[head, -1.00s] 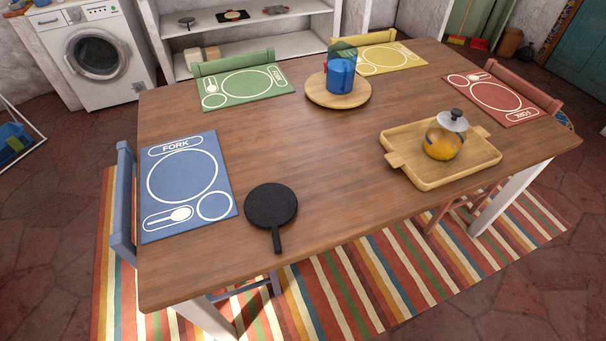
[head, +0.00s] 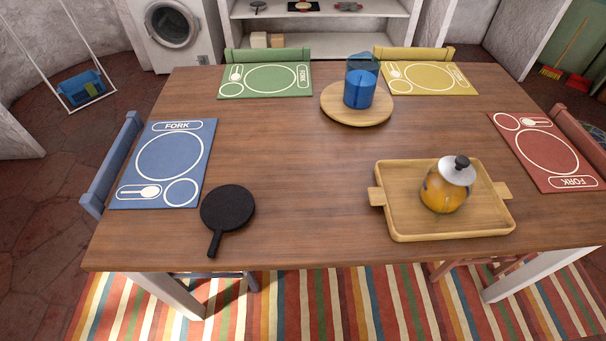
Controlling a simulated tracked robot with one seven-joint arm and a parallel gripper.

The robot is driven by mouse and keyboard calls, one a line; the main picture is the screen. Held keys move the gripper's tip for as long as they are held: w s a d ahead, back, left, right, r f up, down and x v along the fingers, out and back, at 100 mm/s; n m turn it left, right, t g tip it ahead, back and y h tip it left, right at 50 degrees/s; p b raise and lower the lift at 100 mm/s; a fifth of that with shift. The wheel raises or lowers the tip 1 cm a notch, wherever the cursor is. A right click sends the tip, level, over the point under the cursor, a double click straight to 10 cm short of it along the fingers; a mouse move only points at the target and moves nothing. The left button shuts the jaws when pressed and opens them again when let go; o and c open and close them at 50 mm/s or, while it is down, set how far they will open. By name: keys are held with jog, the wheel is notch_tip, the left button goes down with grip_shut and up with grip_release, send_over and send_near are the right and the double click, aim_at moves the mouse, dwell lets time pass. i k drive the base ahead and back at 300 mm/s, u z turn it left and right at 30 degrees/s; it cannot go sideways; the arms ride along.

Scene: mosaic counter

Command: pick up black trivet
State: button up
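The black trivet (head: 228,208) is a round, flat, dark disc with a short handle. It lies on the wooden table (head: 290,190) near the front left edge, to the right of the blue placemat's lower corner. Its handle points toward the front edge, slightly left. Nothing lies on it or covers it. My gripper is not in view in the head view.
A blue placemat (head: 186,146) lies left of the trivet. A wooden tray (head: 398,222) with a glass jar (head: 444,190) stands at the front right. A round board (head: 330,104) holds a blue cup (head: 360,90). Chairs surround the table. The table's middle is clear.

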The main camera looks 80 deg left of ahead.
aim_at(229, 207)
jog(key=z, duration=0.15)
jog(key=i, duration=0.95)
jog(key=u, duration=3.55)
jog(key=i, duration=0.95)
jog(key=z, duration=0.05)
jog(key=k, duration=0.45)
